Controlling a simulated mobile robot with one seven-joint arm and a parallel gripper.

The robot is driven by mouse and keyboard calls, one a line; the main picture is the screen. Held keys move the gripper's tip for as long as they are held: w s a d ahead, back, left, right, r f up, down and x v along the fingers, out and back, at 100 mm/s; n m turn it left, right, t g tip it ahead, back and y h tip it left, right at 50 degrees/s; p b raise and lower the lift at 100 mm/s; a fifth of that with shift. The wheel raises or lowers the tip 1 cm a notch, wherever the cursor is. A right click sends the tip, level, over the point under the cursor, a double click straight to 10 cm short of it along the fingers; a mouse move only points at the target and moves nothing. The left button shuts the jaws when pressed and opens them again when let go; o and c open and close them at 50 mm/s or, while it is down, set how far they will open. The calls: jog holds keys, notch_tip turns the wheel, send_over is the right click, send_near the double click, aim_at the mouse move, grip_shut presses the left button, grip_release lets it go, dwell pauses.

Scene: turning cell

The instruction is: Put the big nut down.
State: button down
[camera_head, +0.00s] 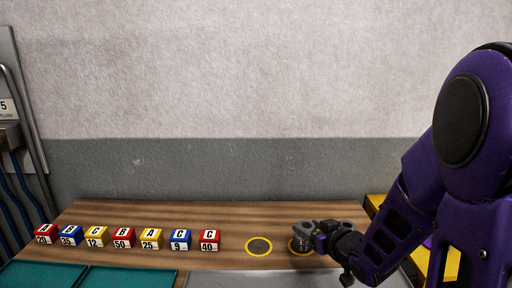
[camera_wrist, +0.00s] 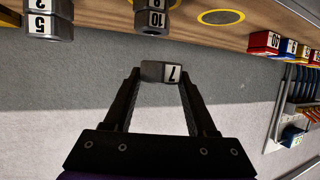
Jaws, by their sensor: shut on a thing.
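My gripper (camera_wrist: 160,80) is shut on a grey nut (camera_wrist: 153,71) with a white label reading 7, held between the fingertips in the wrist view. I take this to be the big nut. Two stacks of grey labelled nuts stand on the table: one marked 2 and 5 (camera_wrist: 48,20), the other with a 10 (camera_wrist: 152,18). An empty yellow-ringed dark spot (camera_wrist: 220,17) lies beside the latter; it also shows in the head view (camera_head: 259,246). My wrist partly hides the stacks there.
A row of coloured lettered cubes (camera_head: 124,237) stands along the left of the wooden table (camera_head: 215,212). Teal trays (camera_head: 125,277) lie at the front left. Yellow objects (camera_head: 375,202) are behind my arm at right. The back middle of the table is clear.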

jog(key=shift+s+f, duration=0.2)
jog(key=w+a+r+n+g+y+p, duration=0.1)
jog(key=w+a+r+n+g+y, duration=0.15)
jog(key=w+a+y, duration=0.2)
jog(key=n+g+y+p, duration=0.2)
jog(key=n+g+y, duration=0.2)
jog(key=n+g, duration=0.4)
send_over(263, 247)
jog(key=t, duration=0.1)
jog(key=shift+n+y, duration=0.25)
jog(key=shift+n, duration=0.2)
notch_tip(263, 247, down, 10)
jog(key=shift+r+b, duration=0.2)
jog(key=shift+b, duration=0.35)
jog(key=shift+s, duration=0.1)
